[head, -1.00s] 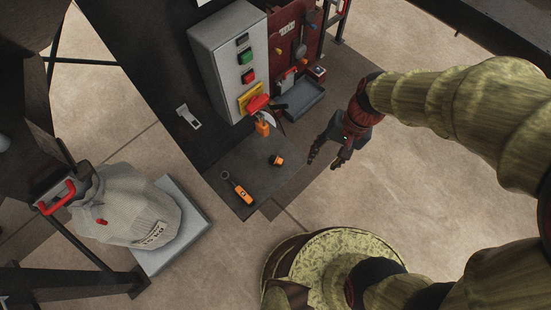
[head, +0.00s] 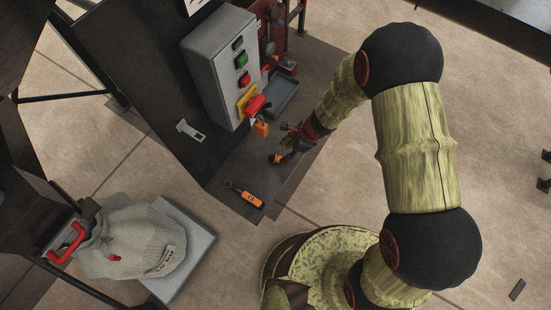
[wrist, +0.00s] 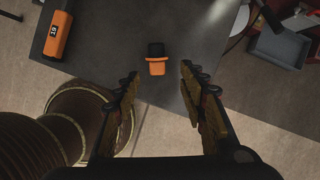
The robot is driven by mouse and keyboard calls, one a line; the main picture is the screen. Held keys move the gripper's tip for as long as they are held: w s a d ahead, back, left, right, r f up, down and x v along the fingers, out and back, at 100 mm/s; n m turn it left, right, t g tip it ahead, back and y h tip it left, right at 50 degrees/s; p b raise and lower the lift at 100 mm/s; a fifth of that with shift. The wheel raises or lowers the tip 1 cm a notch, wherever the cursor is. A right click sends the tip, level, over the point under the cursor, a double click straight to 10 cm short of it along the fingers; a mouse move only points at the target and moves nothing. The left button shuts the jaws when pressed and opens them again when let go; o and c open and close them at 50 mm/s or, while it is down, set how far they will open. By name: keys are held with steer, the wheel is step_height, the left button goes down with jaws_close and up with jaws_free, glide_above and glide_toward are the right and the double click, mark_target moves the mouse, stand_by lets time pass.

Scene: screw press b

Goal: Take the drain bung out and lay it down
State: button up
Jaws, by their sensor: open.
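A small orange and black plug-like piece, which looks like the drain bung (head: 275,158), is on the dark plate (head: 225,176). In the wrist view the bung (wrist: 156,66) shows a black upper part and a wider orange part, just beyond and between the fingertips. I cannot tell whether it is seated in a hole or lies loose. My gripper (head: 288,144) is over the plate beside the bung, and in the wrist view its fingers (wrist: 160,76) are spread with nothing between them.
An orange and black tool (head: 243,194) lies on the plate's near edge. A grey control box (head: 222,62) carries a red switch (head: 255,104) and an orange padlock (head: 260,129). A grey tray (head: 281,98) is behind. A pale sack (head: 130,240) stands left.

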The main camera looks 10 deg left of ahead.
mark_target(277, 158)
steer(key=b+x, duration=0.1)
steer(key=x, duration=0.2)
steer(key=b+x, duration=0.2)
steer(key=x, duration=0.2)
steer(key=shift+s+a+r, duration=0.1)
steer(key=shift+s+a, duration=0.1)
steer(key=shift+a, duration=0.05)
steer(key=shift+c, duration=0.6)
jaws_close()
steer(key=shift+r, duration=0.1)
steer(key=shift+r+p, duration=0.35)
steer(key=shift+r, duration=0.1)
step_height(277, 158, up, 2)
steer(key=shift+r+p, duration=0.1)
steer(key=shift+p, duration=0.55)
steer(key=s+d+r+p, duration=0.3)
steer(key=s+d+r, duration=0.6)
steer(key=d+r, duration=0.1)
steer(key=shift+d+p, duration=0.4)
steer(key=shift+d, duration=0.05)
